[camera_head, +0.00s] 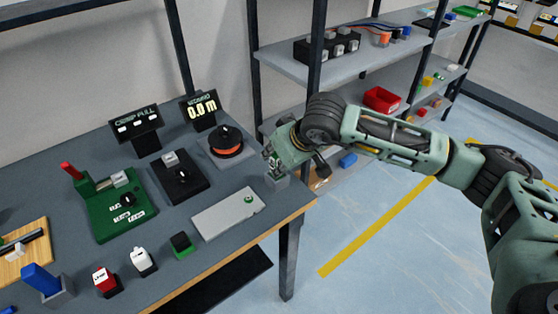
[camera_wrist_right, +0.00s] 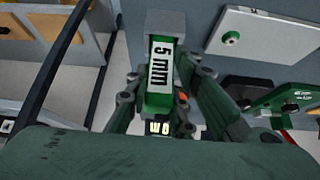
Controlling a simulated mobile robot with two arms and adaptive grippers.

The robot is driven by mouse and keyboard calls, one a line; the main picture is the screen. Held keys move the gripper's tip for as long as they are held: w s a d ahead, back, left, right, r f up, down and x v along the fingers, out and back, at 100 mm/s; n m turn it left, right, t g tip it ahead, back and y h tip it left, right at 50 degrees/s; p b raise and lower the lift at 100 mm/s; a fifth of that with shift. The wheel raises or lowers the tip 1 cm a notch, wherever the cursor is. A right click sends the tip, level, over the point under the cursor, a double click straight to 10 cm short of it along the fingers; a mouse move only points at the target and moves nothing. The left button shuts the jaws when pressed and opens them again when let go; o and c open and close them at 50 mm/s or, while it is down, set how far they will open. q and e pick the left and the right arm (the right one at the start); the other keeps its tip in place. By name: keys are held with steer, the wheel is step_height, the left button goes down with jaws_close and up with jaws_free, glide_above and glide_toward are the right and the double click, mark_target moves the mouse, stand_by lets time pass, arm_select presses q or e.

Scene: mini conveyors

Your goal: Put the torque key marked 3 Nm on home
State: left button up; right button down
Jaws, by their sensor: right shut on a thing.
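My right gripper (camera_head: 277,166) is at the right end of the bench, beside the white plate. In the right wrist view my right gripper (camera_wrist_right: 157,90) is shut on a green block (camera_wrist_right: 157,104) whose white label reads "5 mm". A grey block (camera_wrist_right: 165,24) adjoins its far end; the grey block also shows in the head view (camera_head: 278,181) under the fingers, near the bench edge. I cannot tell whether the green block is seated in it. No "3 Nm" marking is readable. A red block (camera_head: 105,281) has a small unreadable label. My left gripper is out of view.
The white plate (camera_head: 222,217) carries a green knob. A white block (camera_head: 143,262) and a green-and-black block (camera_head: 182,245) stand near the front edge. A blue block (camera_head: 40,278) stands in a grey holder.

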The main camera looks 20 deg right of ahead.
steer(key=c, duration=2)
jaws_free()
steer(key=shift+f, duration=0.1)
steer(key=o, duration=0.5)
steer(key=shift+c, duration=0.2)
steer(key=shift+r, duration=0.2)
steer(key=b+v, duration=0.1)
steer(key=v, duration=1.1)
steer(key=shift+a, duration=0.1)
